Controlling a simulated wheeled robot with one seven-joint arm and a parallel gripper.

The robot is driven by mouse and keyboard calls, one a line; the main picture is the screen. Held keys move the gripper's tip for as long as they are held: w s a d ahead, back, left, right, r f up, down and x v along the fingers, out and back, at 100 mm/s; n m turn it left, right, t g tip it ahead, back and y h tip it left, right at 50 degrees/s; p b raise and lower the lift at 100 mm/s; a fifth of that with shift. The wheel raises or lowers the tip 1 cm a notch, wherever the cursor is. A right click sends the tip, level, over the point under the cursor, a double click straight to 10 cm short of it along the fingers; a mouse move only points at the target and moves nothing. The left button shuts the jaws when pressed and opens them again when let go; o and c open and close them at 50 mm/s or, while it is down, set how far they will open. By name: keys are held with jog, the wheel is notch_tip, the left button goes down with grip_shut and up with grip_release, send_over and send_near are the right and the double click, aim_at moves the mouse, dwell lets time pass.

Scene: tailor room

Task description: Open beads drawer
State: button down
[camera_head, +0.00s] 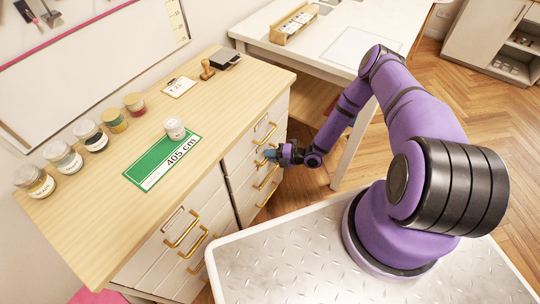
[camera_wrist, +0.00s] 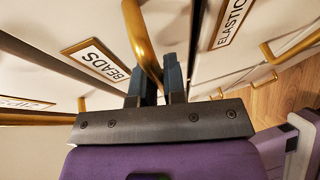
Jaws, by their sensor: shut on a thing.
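The beads drawer (camera_wrist: 160,15) shows in the wrist view with a framed label (camera_wrist: 95,61) reading "BEADS" and a curved gold handle (camera_wrist: 141,38). My gripper (camera_wrist: 158,78) is shut on that handle, with its two dark fingers on either side of the bar. In the head view my gripper (camera_head: 279,153) is at the right column of drawers, at the front of the wooden-topped cabinet (camera_head: 232,95). My gripper partly hides the handle there. I cannot tell whether the drawer stands out from the cabinet.
An "ELASTIC" drawer label (camera_wrist: 230,22) and its gold handle (camera_wrist: 269,53) are to the right in the wrist view. Jars (camera_head: 90,136), a green mat (camera_head: 165,160) and a stamp (camera_head: 207,69) are on the cabinet top. A white table (camera_head: 330,35) stands behind my arm.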

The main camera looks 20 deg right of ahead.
jog(key=s+d, duration=0.7)
jog(key=s, duration=0.3)
jog(key=s+d, duration=0.8)
jog(key=s, duration=0.3)
jog(key=shift+d, duration=0.2)
jog(key=shift+s, duration=0.1)
jog(key=c, duration=1.2)
grip_release()
jog(key=v, duration=1)
jog(key=shift+s+d, duration=0.2)
jog(key=shift+d, duration=0.15)
jog(key=shift+r, duration=0.15)
